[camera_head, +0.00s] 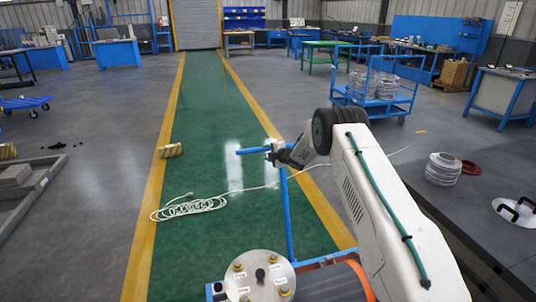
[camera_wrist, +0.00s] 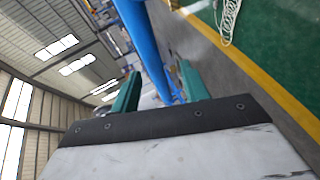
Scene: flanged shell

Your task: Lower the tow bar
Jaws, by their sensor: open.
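The blue tow bar (camera_head: 289,220) stands raised in the head view, a nearly upright post with a crossbar (camera_head: 252,150) at its top. Its foot is at the blue frame near the round labelled plate. My gripper (camera_head: 272,154) is at the crossbar, near the top of the post. In the wrist view my gripper (camera_wrist: 159,72) has its two teal fingers apart, and the blue bar (camera_wrist: 142,35) runs through the view between them. I cannot tell whether either finger touches the bar. My gripper hides part of the crossbar and the top of the post.
A coiled pale cable (camera_head: 188,207) lies on the green lane (camera_head: 205,110) beyond the bar. A small yellowish block (camera_head: 171,150) sits at the lane's left edge. A blue cart (camera_head: 385,105) with metal coils stands at right. The lane ahead is mostly clear.

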